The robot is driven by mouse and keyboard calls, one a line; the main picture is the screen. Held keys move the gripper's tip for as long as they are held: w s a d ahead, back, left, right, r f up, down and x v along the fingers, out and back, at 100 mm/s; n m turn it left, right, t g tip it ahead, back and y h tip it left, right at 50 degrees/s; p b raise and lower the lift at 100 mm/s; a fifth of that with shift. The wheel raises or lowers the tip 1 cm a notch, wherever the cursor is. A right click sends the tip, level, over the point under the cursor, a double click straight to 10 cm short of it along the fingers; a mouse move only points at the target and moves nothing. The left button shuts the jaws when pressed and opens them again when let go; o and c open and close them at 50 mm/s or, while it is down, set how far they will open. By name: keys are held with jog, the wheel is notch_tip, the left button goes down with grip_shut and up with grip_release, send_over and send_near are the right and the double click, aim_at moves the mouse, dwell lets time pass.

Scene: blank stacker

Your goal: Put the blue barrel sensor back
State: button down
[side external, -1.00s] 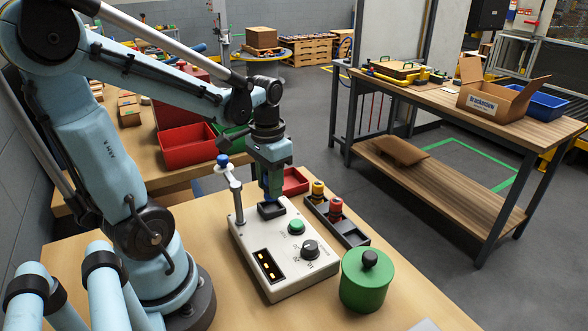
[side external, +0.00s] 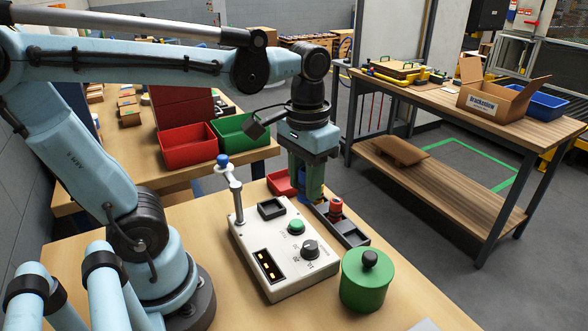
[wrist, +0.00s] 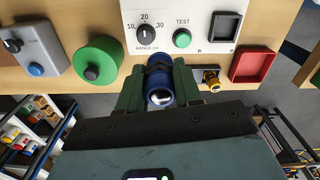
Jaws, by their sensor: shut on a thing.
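The blue barrel sensor (wrist: 159,92) is between the green fingers of my gripper (wrist: 158,80), which is shut on it. In the side external view my gripper (side external: 310,195) is at the far end of the dark rack (side external: 352,238) and mostly hides the sensor. Whether the sensor touches the rack cannot be told. A red sensor (side external: 336,208) stands in the rack. A yellow sensor (wrist: 211,80) shows beside my gripper in the wrist view. The white tester box (side external: 285,262) has an empty dark square socket (side external: 271,208).
A green drum with a black knob (side external: 365,280) stands in front of the rack. A red tray (side external: 280,183) lies behind the tester, near my gripper. A blue-topped post (side external: 232,180) rises at the tester's left. Red (side external: 188,147) and green bins (side external: 240,132) are at the back.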

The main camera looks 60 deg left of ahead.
jog(key=w+d+f, duration=0.2)
jog(key=w+f, duration=0.2)
jog(key=w, duration=0.7)
jog(key=shift+w+f, duration=0.15)
jog(key=shift+f, duration=2.55)
jog(key=shift+w+f, duration=0.1)
jog(key=shift+f, duration=2.55)
jog(key=shift+f, duration=0.15)
jog(key=c, duration=0.8)
grip_release()
jog(key=shift+o, duration=0.2)
notch_tip(320, 180, up, 12)
jog(key=shift+r, duration=0.2)
jog(key=s+a+m+t, duration=0.1)
jog(key=s+a+t, duration=0.1)
jog(key=s+t, duration=0.5)
jog(key=shift+s+a+m, duration=0.25)
jog(key=shift+s+m, duration=0.15)
jog(key=shift+s, duration=0.8)
